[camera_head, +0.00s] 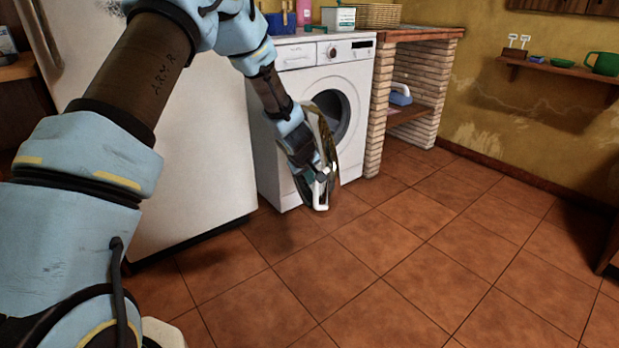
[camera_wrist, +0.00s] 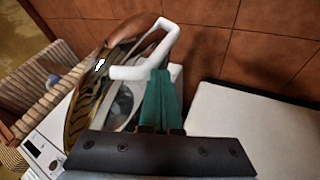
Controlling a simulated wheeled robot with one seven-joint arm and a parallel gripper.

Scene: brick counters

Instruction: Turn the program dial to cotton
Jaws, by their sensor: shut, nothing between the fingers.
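The washing machine (camera_head: 305,85) stands at the back, beside a tall white appliance. Its program dial (camera_head: 332,52) is a small round knob on the top front panel; its setting and labels are too small to read. In the wrist view, the control panel (camera_wrist: 40,155) is at the lower left, partly cut off. A glossy gold-brown disc with a white loop (camera_wrist: 150,48), apparently the open door, stands out from the front. My gripper (camera_wrist: 158,88) is shut and empty near that white loop, low before the machine, well below the dial. Whether it touches the loop is unclear.
The tall white appliance (camera_head: 185,150) stands left of the machine. A brick counter (camera_head: 408,85) with a wooden top is on the right. A box (camera_head: 338,17) and a basket (camera_head: 377,14) stand above. The tiled floor (camera_head: 400,240) in front is clear.

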